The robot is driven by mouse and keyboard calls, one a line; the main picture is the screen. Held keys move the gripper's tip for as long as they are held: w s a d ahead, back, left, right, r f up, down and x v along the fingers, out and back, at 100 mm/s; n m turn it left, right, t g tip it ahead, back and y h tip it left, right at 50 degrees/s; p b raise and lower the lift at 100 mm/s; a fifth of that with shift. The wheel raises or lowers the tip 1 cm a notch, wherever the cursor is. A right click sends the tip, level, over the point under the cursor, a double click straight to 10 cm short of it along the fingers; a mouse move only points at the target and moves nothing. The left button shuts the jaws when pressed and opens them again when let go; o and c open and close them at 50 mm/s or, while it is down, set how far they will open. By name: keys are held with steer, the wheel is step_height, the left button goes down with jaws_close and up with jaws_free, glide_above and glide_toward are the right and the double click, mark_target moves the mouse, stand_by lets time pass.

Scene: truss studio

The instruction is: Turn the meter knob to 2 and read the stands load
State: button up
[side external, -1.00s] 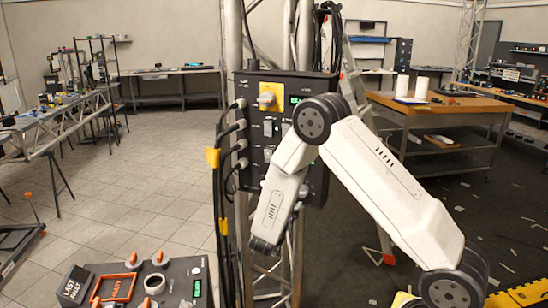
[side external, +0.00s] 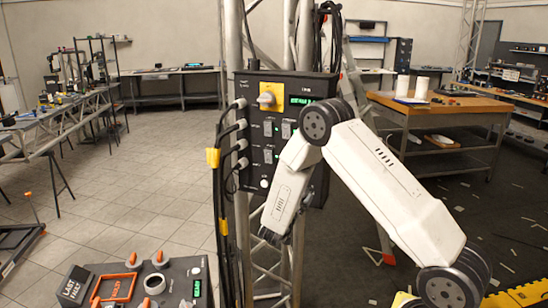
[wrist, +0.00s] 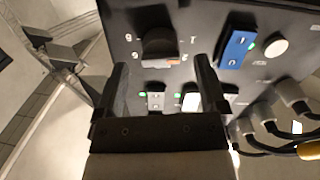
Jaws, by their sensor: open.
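Contact cannot be told. In the side view the fingers are not clear.
A blue switch (wrist: 236,48) and a white button (wrist: 276,47) sit beside the knob. Cables (side external: 238,150) plug into the panel's left side. A yellow-plated rotary switch (side external: 267,97) is at the panel's top. A console (side external: 180,275) stands at lower left.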

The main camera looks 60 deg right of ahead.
steer(key=shift+w+d, duration=0.2)
steer(key=shift+d, duration=1.05)
jaws_close()
steer(key=shift+m, duration=0.4)
steer(key=m, duration=0.3)
steer(key=shift+w+m, duration=0.1)
steer(key=shift+m, duration=1.9)
